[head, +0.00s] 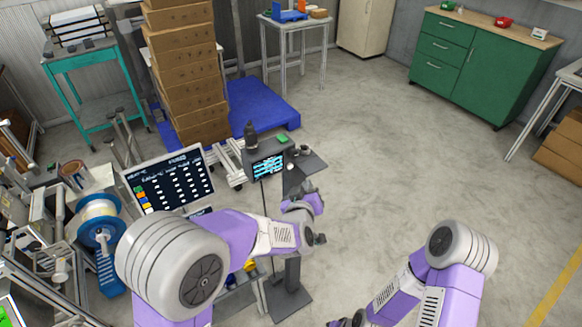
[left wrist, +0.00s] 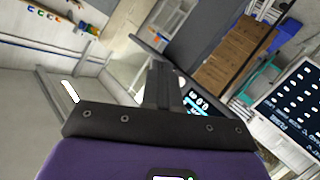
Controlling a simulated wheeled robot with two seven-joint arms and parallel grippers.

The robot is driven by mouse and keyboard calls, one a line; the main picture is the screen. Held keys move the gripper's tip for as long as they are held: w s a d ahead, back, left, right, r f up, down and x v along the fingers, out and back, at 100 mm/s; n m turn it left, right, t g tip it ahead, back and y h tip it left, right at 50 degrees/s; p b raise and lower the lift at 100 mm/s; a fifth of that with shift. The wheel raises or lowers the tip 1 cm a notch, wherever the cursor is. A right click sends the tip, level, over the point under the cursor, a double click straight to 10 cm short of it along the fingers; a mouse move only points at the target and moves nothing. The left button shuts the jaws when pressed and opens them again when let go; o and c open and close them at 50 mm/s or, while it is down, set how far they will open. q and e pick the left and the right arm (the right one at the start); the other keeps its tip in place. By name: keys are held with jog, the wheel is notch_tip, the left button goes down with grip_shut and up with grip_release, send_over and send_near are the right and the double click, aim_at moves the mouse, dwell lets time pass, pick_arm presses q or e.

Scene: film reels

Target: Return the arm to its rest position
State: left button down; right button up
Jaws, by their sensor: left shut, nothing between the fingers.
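My left arm (head: 245,235) reaches in from the left, bent at the elbow, with its forearm over the floor by the small dark stand. My right arm (head: 440,280) is bent down at the lower right. A dark part of my right gripper (head: 345,321) shows at the bottom edge, cut off, so its jaws cannot be read.
A dark stand with a small screen (head: 268,168) is close to my left forearm. A monitor (head: 168,181) and a blue reel (head: 99,222) stand at left. Floor at centre right is clear before the green cabinet (head: 478,65).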

pick_arm(q)
jog(key=shift+f, duration=0.1)
jog(key=s+a+f+g, duration=0.3)
jog(key=s+f, duration=0.1)
jog(key=f, duration=0.4)
jog(key=s+a+f+m+g, duration=0.1)
jog(key=s+a+f+g, duration=0.15)
jog(key=f, duration=0.65)
jog(key=s+a+f+g, duration=0.2)
jog(key=s+a+f, duration=0.2)
jog(key=f, duration=0.4)
jog(key=s+f+g+h, duration=0.1)
jog(key=s+f+g, duration=0.2)
jog(key=s, duration=0.6)
jog(key=s+f+g+h, duration=0.1)
jog(key=s+f+g, duration=0.2)
jog(key=s+f, duration=0.3)
jog(key=s, duration=0.3)
jog(key=shift+a+f, duration=0.2)
jog(key=shift+a, duration=0.1)
